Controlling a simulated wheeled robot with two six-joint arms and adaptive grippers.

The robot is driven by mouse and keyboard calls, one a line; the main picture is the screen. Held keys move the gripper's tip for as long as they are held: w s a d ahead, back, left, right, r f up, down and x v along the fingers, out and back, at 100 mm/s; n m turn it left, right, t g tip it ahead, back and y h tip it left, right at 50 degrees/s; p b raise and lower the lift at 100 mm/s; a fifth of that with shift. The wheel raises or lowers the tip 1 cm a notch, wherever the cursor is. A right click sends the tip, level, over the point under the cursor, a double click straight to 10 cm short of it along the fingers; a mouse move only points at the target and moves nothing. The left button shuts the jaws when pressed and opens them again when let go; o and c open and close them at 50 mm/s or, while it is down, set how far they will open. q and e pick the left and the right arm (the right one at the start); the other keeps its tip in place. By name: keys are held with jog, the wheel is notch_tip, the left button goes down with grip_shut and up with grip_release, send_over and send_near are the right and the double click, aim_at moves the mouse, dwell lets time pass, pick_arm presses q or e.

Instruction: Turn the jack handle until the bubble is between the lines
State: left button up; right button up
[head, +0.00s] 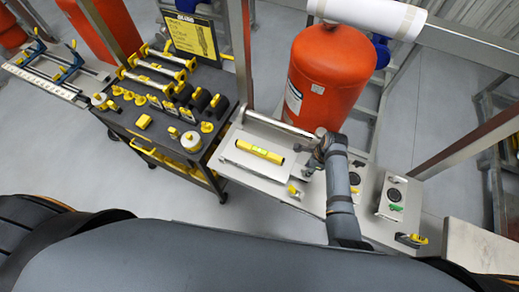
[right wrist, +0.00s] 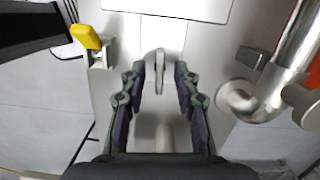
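A yellow level (head: 260,152) lies on a pale metal plate (head: 238,151) in the head view; its bubble is too small to read. My right gripper (head: 317,154) is at the right end of this plate, pointing down. In the right wrist view my right gripper (right wrist: 159,82) is open, its two dark fingers apart. A grey metal piece (right wrist: 159,65), possibly the jack handle, stands between the fingers, with a gap visible on each side. In the head view my gripper hides this spot. My left gripper is not in view.
A large orange tank (head: 327,78) stands behind the plate. A yellow-topped knob (head: 292,190) sits at the plate's front edge and also shows in the right wrist view (right wrist: 85,36). A bent metal pipe (right wrist: 262,98) is right of the fingers. A tool cart (head: 150,112) stands left.

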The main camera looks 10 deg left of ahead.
jog(key=shift+r, duration=2.45)
jog(key=n, duration=0.4)
jog(key=shift+r+g, duration=0.4)
